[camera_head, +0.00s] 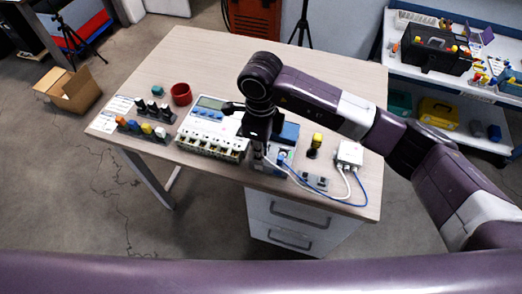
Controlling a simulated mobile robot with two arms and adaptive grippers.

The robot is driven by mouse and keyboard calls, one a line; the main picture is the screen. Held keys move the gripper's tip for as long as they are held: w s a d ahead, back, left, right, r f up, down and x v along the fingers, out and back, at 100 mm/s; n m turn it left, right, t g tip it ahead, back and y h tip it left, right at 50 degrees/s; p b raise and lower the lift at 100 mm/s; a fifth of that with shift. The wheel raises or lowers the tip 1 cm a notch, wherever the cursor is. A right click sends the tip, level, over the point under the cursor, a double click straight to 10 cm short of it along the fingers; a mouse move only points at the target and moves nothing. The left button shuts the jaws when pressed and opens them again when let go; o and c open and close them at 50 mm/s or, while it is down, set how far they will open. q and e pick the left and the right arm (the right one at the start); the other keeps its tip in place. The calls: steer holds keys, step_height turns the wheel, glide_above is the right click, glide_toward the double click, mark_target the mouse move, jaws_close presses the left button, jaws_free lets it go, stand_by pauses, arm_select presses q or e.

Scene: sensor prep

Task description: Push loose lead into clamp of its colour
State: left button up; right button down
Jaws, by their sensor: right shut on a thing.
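My right gripper (258,158) points down at the front of the table, just right of the white device with a display (206,112) and its row of terminals (208,150). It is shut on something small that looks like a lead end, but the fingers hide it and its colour. A blue lead (325,196) and white leads (348,183) run from a white box (350,153) at the right toward the blue-topped unit (288,132) beside the gripper. The clamp colours are too small to tell. My left gripper is not in view.
A rack of coloured-top pieces (141,130), a dark-piece rack (154,110) and a red cup (181,94) stand at the left. A yellow-topped piece (317,140) and small grey parts (314,181) are at the right. The back of the table (200,52) is clear.

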steer(key=c, duration=1.7)
jaws_free()
steer(key=shift+r+p, duration=1.55)
steer(key=shift+r, duration=1.9)
